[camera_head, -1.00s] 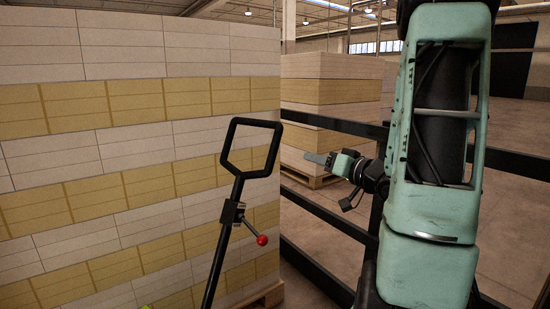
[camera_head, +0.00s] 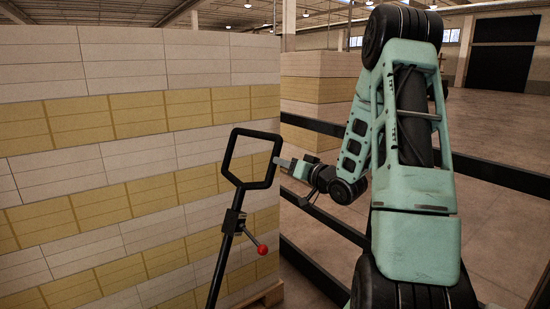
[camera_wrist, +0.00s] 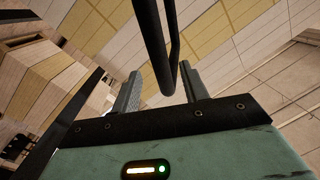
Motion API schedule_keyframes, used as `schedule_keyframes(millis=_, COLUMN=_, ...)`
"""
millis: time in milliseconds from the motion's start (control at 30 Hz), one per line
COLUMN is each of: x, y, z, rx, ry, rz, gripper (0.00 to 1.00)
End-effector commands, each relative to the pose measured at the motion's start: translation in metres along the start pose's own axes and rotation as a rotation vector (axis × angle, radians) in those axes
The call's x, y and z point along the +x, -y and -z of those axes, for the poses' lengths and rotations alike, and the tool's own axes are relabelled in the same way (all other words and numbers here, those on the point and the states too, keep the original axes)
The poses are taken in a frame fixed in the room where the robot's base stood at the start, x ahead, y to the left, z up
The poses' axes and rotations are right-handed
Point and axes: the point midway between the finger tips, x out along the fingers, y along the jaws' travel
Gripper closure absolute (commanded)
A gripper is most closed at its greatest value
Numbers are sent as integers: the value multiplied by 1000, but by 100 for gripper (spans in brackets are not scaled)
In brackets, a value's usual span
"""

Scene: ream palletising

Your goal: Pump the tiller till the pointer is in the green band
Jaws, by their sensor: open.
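The tiller (camera_head: 229,245) is a black bar that leans slightly right and ends in a six-sided loop handle (camera_head: 231,157). A lever with a red knob (camera_head: 262,249) sticks out from a block below the loop. My gripper (camera_head: 279,161) is at the right side of the loop, its fingertips close to or overlapping the bar. In the wrist view my gripper (camera_wrist: 162,82) is open, with one finger on each side. The black loop bars (camera_wrist: 158,45) come down between the fingers there. I cannot tell if they touch. No pointer or green band is in view.
A tall stack of white and yellow reams (camera_head: 120,130) stands close behind the tiller on the left. A second stack (camera_head: 318,90) is farther back. Black rails (camera_head: 330,220) run behind my arm. Open floor (camera_head: 505,130) lies to the right.

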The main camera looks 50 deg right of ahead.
Motion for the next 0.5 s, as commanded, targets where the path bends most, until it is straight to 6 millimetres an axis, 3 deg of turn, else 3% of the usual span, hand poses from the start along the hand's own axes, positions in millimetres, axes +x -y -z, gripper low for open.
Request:
schedule_keyframes(millis=200, x=37, y=0, z=1, rx=0, ry=1, rz=1, gripper=56)
schedule_keyframes(millis=500, x=55, y=0, z=0, rx=0, ry=0, rz=0, gripper=56)
